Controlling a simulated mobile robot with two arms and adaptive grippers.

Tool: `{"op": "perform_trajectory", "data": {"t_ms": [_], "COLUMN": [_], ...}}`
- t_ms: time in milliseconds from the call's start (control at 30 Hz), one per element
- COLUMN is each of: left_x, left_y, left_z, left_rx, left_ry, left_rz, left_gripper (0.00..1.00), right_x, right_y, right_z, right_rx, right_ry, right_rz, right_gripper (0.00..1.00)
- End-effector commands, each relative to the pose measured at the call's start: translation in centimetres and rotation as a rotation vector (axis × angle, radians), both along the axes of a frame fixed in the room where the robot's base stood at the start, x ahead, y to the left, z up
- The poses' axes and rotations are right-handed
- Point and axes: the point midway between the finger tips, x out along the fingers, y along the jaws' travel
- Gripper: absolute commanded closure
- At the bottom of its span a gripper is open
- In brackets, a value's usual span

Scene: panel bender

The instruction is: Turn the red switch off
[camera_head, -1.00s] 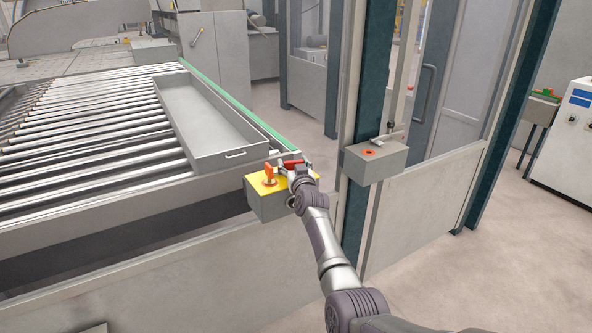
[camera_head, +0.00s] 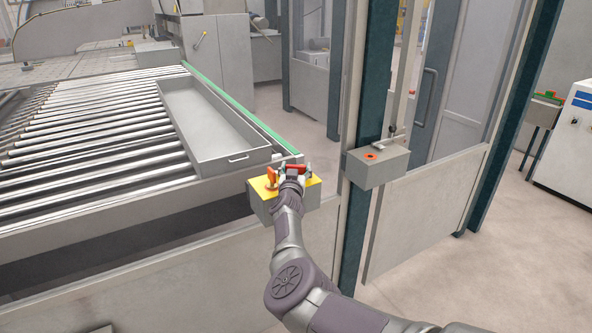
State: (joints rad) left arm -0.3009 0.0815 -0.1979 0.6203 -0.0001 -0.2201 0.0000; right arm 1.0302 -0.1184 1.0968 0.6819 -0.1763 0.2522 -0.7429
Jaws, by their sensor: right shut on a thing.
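A grey control box (camera_head: 262,205) with a yellow top stands at the front right corner of the roller table. The red switch (camera_head: 298,168) is on its top, partly hidden by my right gripper (camera_head: 292,173). The gripper is at the switch and shut on it; the fingertips are small and partly hidden by my wrist. An orange rotary knob (camera_head: 271,177) is on the yellow top, just left of the gripper. My left gripper is not in view.
A grey metal tray (camera_head: 205,158) lies on the rollers (camera_head: 90,148) behind the box. A second grey box (camera_head: 378,170) with an orange-red button is fixed by the dark post to the right. Open floor (camera_head: 430,270) shows at the lower right.

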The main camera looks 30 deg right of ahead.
Motion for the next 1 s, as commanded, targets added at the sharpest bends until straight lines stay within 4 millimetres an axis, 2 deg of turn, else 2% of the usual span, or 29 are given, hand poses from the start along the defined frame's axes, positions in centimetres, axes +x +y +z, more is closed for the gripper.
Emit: {"op": "perform_trajectory", "data": {"t_ms": [300, 333, 467, 500, 833, 1000], "left_x": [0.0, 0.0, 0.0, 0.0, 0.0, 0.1], "left_y": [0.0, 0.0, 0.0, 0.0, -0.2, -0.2], "left_z": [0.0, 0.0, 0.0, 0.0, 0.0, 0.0], "left_rx": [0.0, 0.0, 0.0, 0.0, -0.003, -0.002], "left_ry": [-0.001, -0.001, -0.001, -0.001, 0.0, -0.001], "left_rz": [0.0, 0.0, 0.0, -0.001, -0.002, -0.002], "left_gripper": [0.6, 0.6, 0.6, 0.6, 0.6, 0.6], "right_x": [0.1, 0.1, 0.0, 0.0, 0.0, 0.1], "right_y": [0.1, 0.1, 0.1, 0.1, 0.0, 0.1], "right_z": [0.0, 0.0, 0.0, 0.0, 0.2, 2.2], "right_rx": [0.002, 0.002, 0.002, 0.002, 0.0, 0.0], "right_ry": [-0.001, -0.001, -0.001, -0.001, -0.001, -0.005], "right_rz": [0.001, 0.001, 0.001, 0.001, -0.001, -0.001], "right_gripper": [0.95, 0.31, 0.09, 0.06, 0.06, 0.06]}}
